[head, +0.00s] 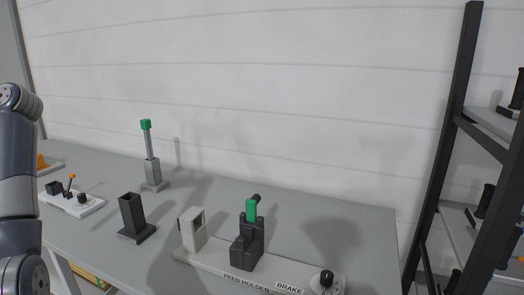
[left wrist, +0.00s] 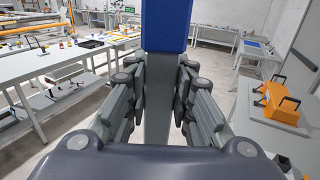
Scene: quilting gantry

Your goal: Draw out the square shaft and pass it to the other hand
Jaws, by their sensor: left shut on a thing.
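In the left wrist view my left gripper (left wrist: 160,76) is shut on a grey square shaft (left wrist: 159,108) with a blue block (left wrist: 166,24) at its far end. The fingers press on it from both sides. In the head view only links of my left arm show at the left edge; that gripper and the held shaft are outside the picture. A dark square socket (head: 132,215) stands open-topped on the table. Behind it a thin grey shaft with a green cap (head: 146,125) stands upright in a grey holder (head: 153,175). My right gripper is in neither view.
A pale base labelled FEED HOLDER and BRAKE (head: 215,260) carries a grey bracket (head: 192,229), a dark block with a green lever (head: 252,210) and a knob (head: 326,279). A small white switch board (head: 86,208) lies left. A black shelf rack (head: 455,130) stands right. The back-right tabletop is clear.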

